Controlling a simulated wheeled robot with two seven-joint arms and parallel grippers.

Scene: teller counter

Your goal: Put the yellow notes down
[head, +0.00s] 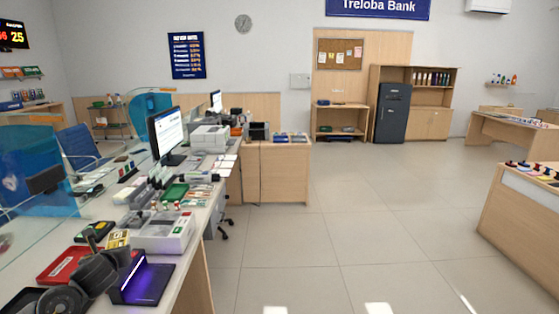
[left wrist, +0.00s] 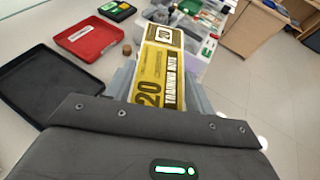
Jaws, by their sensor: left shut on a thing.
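The yellow notes (left wrist: 158,75), marked 20, point away from me between the fingers of my left gripper (left wrist: 160,88) in the left wrist view. The left gripper is shut on them. In the head view the notes (head: 118,238) show as a small yellow patch beyond the gripper (head: 120,254), over the counter. Whether they touch the counter I cannot tell. The near end of the notes is hidden by the gripper body. My right gripper is in neither view.
A red tray (head: 62,265) and a black tray (left wrist: 45,88) lie left of the gripper. A black device with a purple light (head: 145,280) stands to its right. A grey machine (head: 165,232) stands behind. The counter (head: 195,262) edge drops to open floor at right.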

